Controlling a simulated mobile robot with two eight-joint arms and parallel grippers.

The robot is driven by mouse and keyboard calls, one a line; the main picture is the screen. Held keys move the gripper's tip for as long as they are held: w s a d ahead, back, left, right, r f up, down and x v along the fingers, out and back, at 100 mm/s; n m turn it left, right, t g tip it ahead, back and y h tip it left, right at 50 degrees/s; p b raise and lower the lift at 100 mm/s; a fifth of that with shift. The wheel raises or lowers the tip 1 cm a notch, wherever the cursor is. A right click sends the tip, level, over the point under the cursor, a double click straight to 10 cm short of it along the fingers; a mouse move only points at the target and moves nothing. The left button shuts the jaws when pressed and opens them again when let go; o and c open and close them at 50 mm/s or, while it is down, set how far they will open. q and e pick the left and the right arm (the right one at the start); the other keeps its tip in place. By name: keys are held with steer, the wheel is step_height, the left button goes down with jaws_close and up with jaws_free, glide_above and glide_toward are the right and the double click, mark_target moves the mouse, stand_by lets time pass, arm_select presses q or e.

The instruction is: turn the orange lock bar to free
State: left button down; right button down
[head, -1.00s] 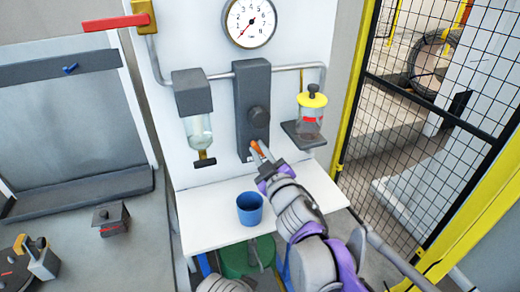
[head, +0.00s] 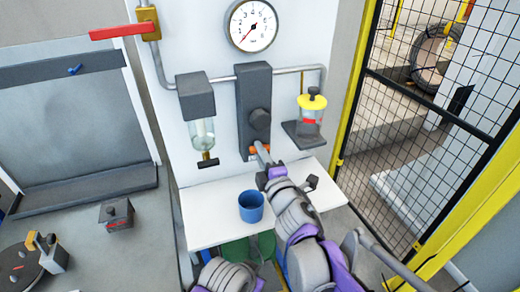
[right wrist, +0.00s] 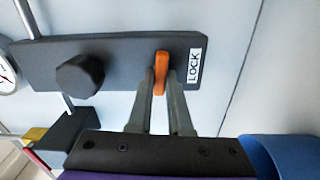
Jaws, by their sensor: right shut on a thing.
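The orange lock bar (right wrist: 160,72) sits at the lower end of the dark grey block (right wrist: 110,63), beside a white label reading LOCK (right wrist: 195,66). In the right wrist view it lies across the block's long side. In the head view small orange parts of the bar (head: 252,150) show beside my fingertips, and the rest is hidden. My right gripper (head: 262,158) is shut on the bar, with one finger on each side in the right wrist view (right wrist: 161,88). My left gripper is not in view.
A dark knob (head: 259,118) is above the bar on the block. A blue cup (head: 251,207) stands on the white shelf (head: 205,230) below. A glass bowl (head: 202,133) hangs left, and a yellow-topped jar (head: 312,105) is right. A mesh fence (head: 420,110) closes the right.

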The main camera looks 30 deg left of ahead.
steer(key=shift+n, duration=0.6)
steer(key=c, duration=0.8)
jaws_free()
steer(key=shift+c, duration=0.2)
steer(key=v, duration=1.1)
steer(key=shift+b, duration=0.45)
steer(key=shift+w, duration=0.1)
